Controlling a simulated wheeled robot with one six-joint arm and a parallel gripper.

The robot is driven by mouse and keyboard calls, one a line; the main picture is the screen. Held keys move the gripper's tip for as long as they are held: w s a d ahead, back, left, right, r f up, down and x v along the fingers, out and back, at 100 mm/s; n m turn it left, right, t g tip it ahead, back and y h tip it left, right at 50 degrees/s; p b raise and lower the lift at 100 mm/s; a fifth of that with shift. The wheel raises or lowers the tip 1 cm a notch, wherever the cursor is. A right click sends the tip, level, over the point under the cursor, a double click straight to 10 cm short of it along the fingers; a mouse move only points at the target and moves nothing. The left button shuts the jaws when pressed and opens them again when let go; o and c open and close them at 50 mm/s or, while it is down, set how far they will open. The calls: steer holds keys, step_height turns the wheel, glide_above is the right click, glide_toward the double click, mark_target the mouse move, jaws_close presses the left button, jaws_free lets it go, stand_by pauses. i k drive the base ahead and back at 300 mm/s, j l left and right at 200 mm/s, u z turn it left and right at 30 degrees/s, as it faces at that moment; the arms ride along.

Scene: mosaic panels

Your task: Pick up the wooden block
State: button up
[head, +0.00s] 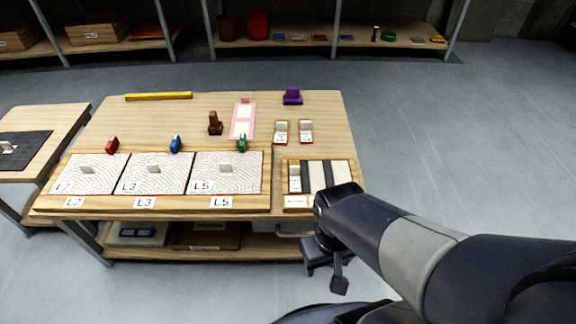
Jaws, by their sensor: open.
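A dark brown, wooden-looking piece (215,124) stands at the middle of the table, with a narrow upright part on a wider base. It is the most block-like wooden thing I see, but at this size I cannot be sure it is the wooden block. My gripper (326,273) is off the table's front right edge, low and pointing down. It is open, with nothing seen between its fingers, and well apart from the brown piece. My arm covers part of the table's front right corner.
White panels labelled L2 (62,178), L3 (130,183) and L5 (245,185) line the table's front, with small clamps behind. A striped tray (318,176) sits front right. A pink strip (235,133), purple item (292,96) and yellow bar (158,96) lie behind.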

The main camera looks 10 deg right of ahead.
mark_target(215, 127)
steer(key=i+j+z, duration=0.1)
steer(key=i+j, duration=0.3)
steer(key=j, duration=0.25)
steer(key=i+j+z, duration=0.15)
steer(key=j, duration=0.2)
steer(key=i+j+z, duration=0.1)
steer(key=i+j, duration=0.15)
steer(key=j, duration=0.1)
